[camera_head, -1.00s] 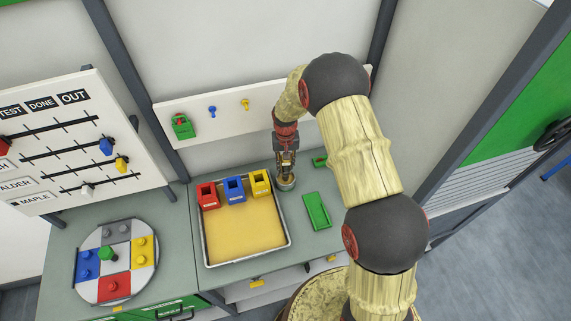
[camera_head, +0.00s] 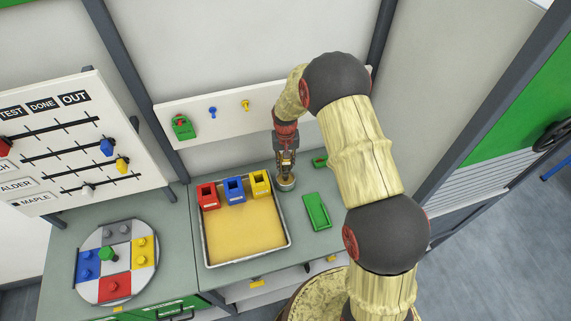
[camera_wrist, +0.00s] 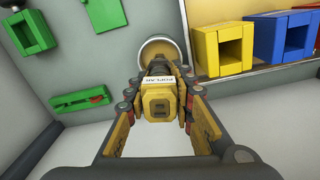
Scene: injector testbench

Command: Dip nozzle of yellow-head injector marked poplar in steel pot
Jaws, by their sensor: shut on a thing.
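The yellow-head injector (camera_wrist: 160,104) is held in my gripper (camera_wrist: 160,92), and its white label reads POPLAR in the wrist view. My gripper (camera_head: 286,160) points down over the steel pot (camera_head: 286,184) behind the tray's right side. The pot's round rim (camera_wrist: 158,44) shows just beyond the injector's dark lower part. The nozzle tip is hidden by the injector's head, and I cannot tell how deep it sits in the pot.
Red (camera_head: 208,195), blue (camera_head: 234,189) and yellow (camera_head: 260,184) bins stand in the yellow-floored tray (camera_head: 205,245) beside the pot. A green tray (camera_head: 317,211) lies to the right. Blue (camera_head: 212,111) and yellow (camera_head: 245,105) items hang on the wall rail. A turntable (camera_head: 117,261) is at left.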

